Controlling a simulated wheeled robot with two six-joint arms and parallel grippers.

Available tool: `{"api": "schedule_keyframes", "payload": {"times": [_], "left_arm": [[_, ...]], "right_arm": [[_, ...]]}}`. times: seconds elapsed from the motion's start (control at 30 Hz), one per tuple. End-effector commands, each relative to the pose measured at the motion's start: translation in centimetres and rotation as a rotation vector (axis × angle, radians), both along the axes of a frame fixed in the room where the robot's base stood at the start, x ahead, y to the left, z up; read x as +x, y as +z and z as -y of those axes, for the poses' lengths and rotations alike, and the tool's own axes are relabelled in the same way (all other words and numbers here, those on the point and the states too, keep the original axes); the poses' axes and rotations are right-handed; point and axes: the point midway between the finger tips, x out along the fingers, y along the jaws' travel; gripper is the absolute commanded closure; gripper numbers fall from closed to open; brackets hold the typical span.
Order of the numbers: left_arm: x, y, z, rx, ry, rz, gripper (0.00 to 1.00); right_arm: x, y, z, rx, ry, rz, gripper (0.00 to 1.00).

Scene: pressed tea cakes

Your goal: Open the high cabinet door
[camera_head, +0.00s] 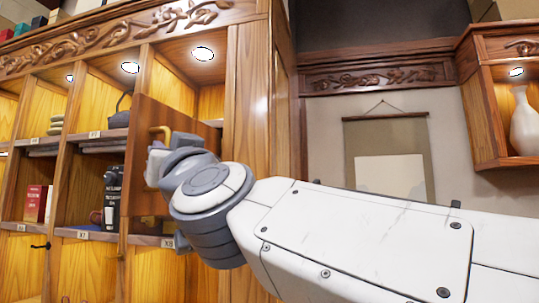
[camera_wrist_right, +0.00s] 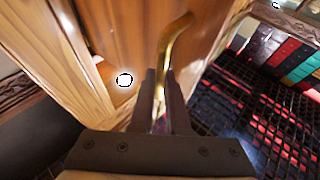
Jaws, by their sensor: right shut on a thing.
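The high cabinet door (camera_head: 180,112) is a brown wooden panel in the upper right bay of the cabinet. It stands partly open, swung outward, and the lit inside of the bay shows above it. Its brass handle (camera_head: 161,130) is on the outer face. My right gripper (camera_head: 156,160) is at the handle, partly hidden by my own wrist. In the right wrist view, the curved handle (camera_wrist_right: 176,42) runs down between the two dark fingers of my right gripper (camera_wrist_right: 163,84), which are shut on it. The door (camera_wrist_right: 135,28) fills the top there. My left gripper is not in view.
Open shelves left of the door hold a dark teapot (camera_head: 121,112), a red box (camera_head: 36,203) and dark bottles (camera_head: 112,190). A wooden post (camera_head: 246,100) stands right of the door. A hanging scroll (camera_head: 390,165) and a white vase (camera_head: 524,125) are further right.

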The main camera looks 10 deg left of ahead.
Motion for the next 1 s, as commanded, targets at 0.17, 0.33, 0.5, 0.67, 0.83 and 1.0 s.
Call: {"api": "schedule_keyframes", "payload": {"times": [0.17, 0.33, 0.5, 0.67, 0.83, 1.0], "left_arm": [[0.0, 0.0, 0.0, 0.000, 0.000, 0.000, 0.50], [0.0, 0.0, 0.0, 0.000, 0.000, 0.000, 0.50], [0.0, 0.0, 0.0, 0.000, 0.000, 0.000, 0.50], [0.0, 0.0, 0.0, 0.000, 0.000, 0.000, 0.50], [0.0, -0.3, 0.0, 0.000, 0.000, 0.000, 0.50], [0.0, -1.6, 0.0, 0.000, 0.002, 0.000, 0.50]], "right_arm": [[0.0, 0.3, 0.2, 0.008, -0.003, 0.003, 1.00], [0.1, 0.4, 0.2, 0.009, -0.004, 0.004, 1.00], [0.0, 0.3, 0.1, 0.007, -0.002, 0.003, 0.56], [0.0, 0.2, 0.0, 0.004, -0.001, 0.002, 0.56], [-0.4, -0.2, 0.4, 0.004, 0.000, 0.002, 0.56], [-2.0, -1.4, 2.3, 0.004, 0.000, 0.003, 0.56]]}}
